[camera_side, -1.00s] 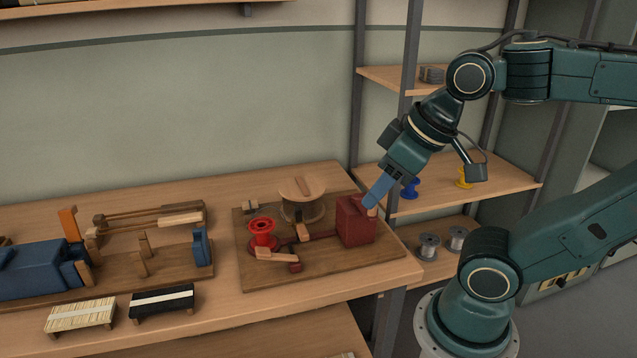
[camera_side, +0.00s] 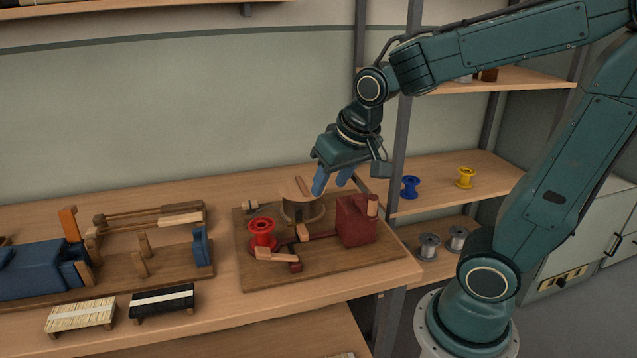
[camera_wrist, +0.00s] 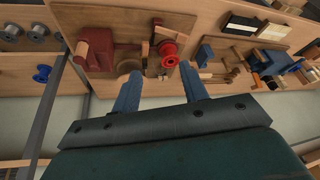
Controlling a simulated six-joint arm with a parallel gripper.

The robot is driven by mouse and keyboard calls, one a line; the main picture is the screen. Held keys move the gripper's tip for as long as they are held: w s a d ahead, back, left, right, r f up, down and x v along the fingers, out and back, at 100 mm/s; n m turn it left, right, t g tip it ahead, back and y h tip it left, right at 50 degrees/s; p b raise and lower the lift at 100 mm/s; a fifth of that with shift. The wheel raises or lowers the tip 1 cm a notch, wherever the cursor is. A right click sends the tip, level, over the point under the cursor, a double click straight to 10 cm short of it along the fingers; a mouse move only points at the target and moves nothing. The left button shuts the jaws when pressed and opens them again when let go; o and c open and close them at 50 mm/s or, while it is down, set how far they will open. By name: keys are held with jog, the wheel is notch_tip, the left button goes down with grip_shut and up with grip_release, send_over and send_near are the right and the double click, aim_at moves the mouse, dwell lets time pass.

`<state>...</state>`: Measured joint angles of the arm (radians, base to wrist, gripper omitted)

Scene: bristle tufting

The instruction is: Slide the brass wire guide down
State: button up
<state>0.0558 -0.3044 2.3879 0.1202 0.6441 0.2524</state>
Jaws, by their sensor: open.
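My gripper (camera_side: 331,188) is open and empty, its two blue fingers pointing down above the right edge of the round wooden drum (camera_side: 297,187). In the wrist view the fingers (camera_wrist: 160,72) are spread apart, with nothing between them. I cannot pick out a brass wire guide for certain in either view. The fixture on the board has a red spool (camera_side: 262,232) at the left and a dark red block (camera_side: 354,222) with a wooden peg (camera_side: 373,205) at the right. The red spool also shows in the wrist view (camera_wrist: 168,50).
A bench to the left holds a blue clamp-like tool (camera_side: 35,270) and wooden posts. Two bristle bundles (camera_side: 80,316) (camera_side: 163,302) lie at the front edge. Shelf posts and shelves with blue (camera_side: 410,187) and yellow spools (camera_side: 465,177) stand at the right.

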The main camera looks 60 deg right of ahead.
aim_at(304, 232)
jog(key=w+d+f+m+g+h, duration=0.1)
jog(key=w+d+f+m, duration=0.3)
jog(key=w+d+f, duration=0.2)
jog(key=shift+w+d+f+h, duration=0.35)
jog(key=shift+w+f, duration=1)
jog(key=shift+f, duration=0.75)
jog(key=shift+f, duration=0.15)
jog(key=shift+x, duration=6.75)
jog(key=shift+s, duration=0.15)
grip_shut()
